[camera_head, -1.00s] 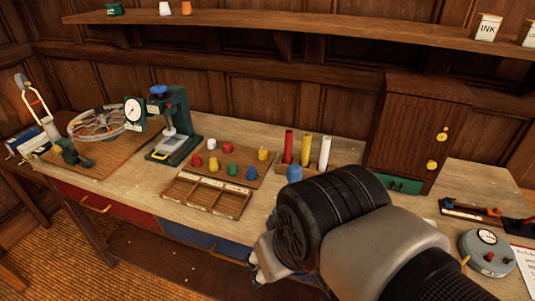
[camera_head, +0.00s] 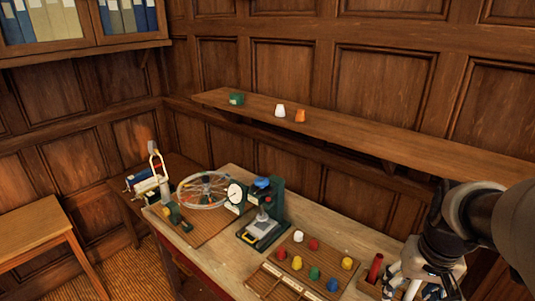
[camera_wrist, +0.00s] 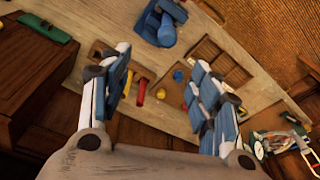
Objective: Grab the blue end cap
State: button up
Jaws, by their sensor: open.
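A small blue cap (camera_head: 332,284) sits at the front right corner of a wooden board (camera_head: 323,258) in the head view, among white, red, yellow and green caps. My gripper (camera_head: 415,284) is to the right of the board, above the bench and apart from the blue cap. In the wrist view my gripper (camera_wrist: 160,95) has its two fingers wide apart with nothing held between them. A larger blue object (camera_wrist: 165,30) lies beyond the fingers there; I cannot tell exactly what it is.
A red tube (camera_head: 375,268) stands right of the board, partly near my arm. A compartment tray (camera_head: 272,284) lies in front. A green press (camera_head: 265,212) and a spoked wheel (camera_head: 205,189) are left. A shelf (camera_head: 350,132) runs above the bench.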

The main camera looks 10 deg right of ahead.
jog(key=f, duration=0.3)
jog(key=f+b, duration=0.1)
jog(key=f, duration=0.2)
jog(key=w+f+b, duration=0.1)
jog(key=f, duration=0.3)
jog(key=shift+a+f, duration=0.1)
jog(key=shift+a, duration=0.05)
jog(key=shift+w+f, duration=0.3)
jog(key=shift+f, duration=0.55)
jog(key=f, duration=0.1)
jog(key=w+f+b, duration=0.1)
jog(key=f, duration=0.1)
jog(key=shift+a+f, duration=0.1)
jog(key=shift+f, duration=0.6)
jog(key=shift+c, duration=0.4)
jog(key=c, duration=1)
jog(key=shift+r, duration=0.15)
jog(key=shift+c, duration=0.2)
